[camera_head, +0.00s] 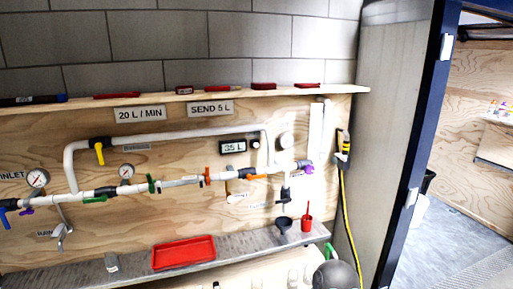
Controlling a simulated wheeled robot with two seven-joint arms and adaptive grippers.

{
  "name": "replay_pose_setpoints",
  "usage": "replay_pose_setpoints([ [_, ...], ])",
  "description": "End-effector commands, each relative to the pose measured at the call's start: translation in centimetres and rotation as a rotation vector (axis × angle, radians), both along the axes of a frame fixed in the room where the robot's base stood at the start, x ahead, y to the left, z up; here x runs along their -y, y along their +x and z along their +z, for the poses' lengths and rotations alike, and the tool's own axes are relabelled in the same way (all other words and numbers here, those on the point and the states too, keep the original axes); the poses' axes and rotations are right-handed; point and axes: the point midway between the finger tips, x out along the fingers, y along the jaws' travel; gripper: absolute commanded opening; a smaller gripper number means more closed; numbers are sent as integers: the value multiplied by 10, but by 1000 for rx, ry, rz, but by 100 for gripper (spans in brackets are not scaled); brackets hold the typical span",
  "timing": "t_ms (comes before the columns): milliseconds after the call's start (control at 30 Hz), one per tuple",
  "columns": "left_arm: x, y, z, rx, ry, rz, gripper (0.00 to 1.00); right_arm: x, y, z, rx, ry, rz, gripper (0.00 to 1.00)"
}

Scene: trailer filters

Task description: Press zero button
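A small dark digital display (233,146) is mounted on the plywood wall above the pipes, and its digits look like "35 L", though they are small. A small dark part (255,144) sits just right of the display; I cannot tell if it is a button. No label reading zero is legible. A round white-faced dial (284,142) is further right. Neither of my grippers shows in the head view.
White pipes with coloured valve handles run along the wall below a shelf (200,94). A red tray (184,252), a dark funnel (284,223) and a red cup (306,223) are on the metal ledge. A yellow hose (347,215) hangs right. A doorway opens at far right.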

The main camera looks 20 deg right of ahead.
Motion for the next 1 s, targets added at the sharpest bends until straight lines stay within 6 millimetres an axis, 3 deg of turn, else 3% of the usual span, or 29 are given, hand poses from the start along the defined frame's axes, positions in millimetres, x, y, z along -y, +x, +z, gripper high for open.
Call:
replay_pose_setpoints([
  [33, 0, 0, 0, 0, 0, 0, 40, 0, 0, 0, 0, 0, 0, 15],
  [100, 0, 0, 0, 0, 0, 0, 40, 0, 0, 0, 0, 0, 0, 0],
  [1000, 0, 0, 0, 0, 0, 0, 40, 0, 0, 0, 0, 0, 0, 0],
])
